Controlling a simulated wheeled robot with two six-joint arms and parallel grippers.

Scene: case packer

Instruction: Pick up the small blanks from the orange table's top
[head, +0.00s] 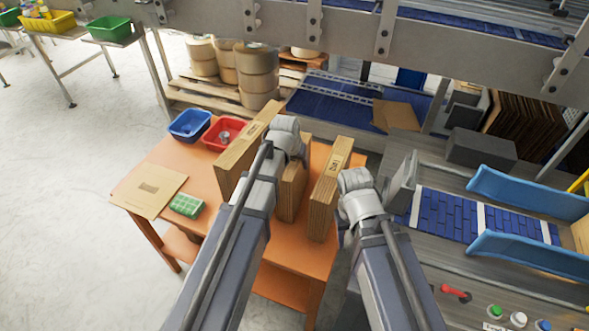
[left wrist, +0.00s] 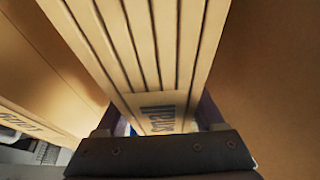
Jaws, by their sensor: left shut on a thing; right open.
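The orange table (head: 200,163) carries upright bundles of brown cardboard blanks standing side by side. My left gripper (head: 288,150) is over the middle bundle (head: 289,198), its fingertips hidden by my own wrist. In the left wrist view my left gripper (left wrist: 160,118) is shut on a bundle of small blanks (left wrist: 158,55), with "small" printed on its end. The right bundle (head: 325,195) stands apart from it, with print on its top. The left bundle (head: 238,163) is longer. My right gripper (head: 357,187) is open beside the right bundle, its fingers mostly hidden.
A blue bin (head: 189,124), a red bin (head: 223,134), a flat cardboard sheet (head: 148,191) and a green block (head: 186,206) are on the table's left part. A conveyor with blue guide rails (head: 528,192) lies to the right. A metal beam crosses above the far side.

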